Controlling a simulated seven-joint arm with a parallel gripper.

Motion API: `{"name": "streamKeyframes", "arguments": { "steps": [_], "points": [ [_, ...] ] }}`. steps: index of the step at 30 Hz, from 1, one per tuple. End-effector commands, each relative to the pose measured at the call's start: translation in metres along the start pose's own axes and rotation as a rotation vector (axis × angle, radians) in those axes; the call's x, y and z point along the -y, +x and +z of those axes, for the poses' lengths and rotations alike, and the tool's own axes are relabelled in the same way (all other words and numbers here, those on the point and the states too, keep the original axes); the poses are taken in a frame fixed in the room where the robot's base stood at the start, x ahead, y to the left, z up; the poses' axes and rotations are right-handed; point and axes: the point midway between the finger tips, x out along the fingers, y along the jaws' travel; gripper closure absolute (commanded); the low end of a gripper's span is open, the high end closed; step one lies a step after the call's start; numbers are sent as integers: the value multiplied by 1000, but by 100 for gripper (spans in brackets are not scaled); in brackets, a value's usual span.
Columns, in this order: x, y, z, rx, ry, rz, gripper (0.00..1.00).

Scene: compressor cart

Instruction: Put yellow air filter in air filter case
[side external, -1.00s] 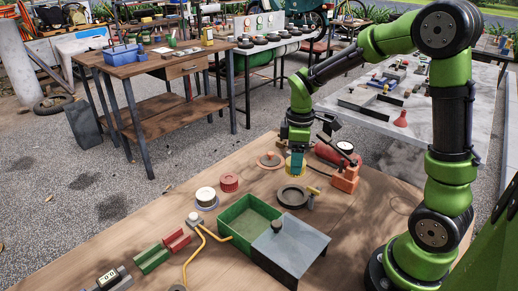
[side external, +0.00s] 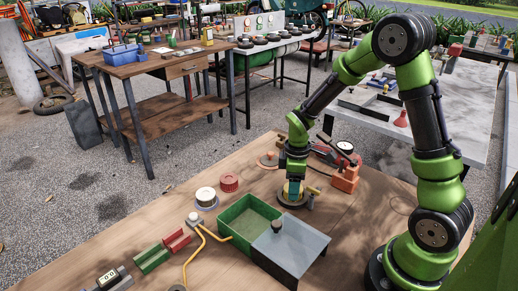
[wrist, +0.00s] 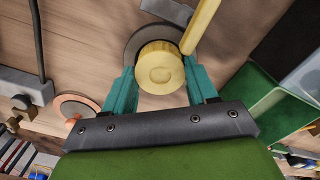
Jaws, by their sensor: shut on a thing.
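The yellow air filter (wrist: 160,66) is a ribbed round cylinder. It sits between the teal fingers of my gripper (wrist: 163,84), which is shut on it. In the side external view the filter (side external: 292,189) is low at a dark round case (side external: 285,201) on the wooden bench, and my gripper (side external: 294,185) hides much of both. In the wrist view the case's grey rim (wrist: 133,44) shows around the filter's far left side. I cannot tell whether the filter rests inside the case or is held just above it.
A yellow tube (wrist: 203,22) runs close by the filter on the right. A green open box (side external: 243,222) with a grey cover plate (side external: 292,247) stands in front. A red ribbed filter (side external: 229,182) and a white one (side external: 206,195) are to the left.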

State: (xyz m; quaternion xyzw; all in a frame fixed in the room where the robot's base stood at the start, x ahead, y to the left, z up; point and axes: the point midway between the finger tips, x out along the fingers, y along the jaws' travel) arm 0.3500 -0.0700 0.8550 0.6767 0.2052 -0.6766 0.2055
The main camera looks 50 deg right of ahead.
Motion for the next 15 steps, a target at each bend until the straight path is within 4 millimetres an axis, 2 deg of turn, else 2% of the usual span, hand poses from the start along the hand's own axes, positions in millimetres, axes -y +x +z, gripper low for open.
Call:
{"name": "streamKeyframes", "arguments": {
  "steps": [1,2,6,15],
  "points": [
    [0,2,0,1,1,-1,72],
    [0,2,0,0,1,-1,38],
    [0,1,0,0,1,-1,17],
    [0,0,0,0,0,0,17]
  ]
}}
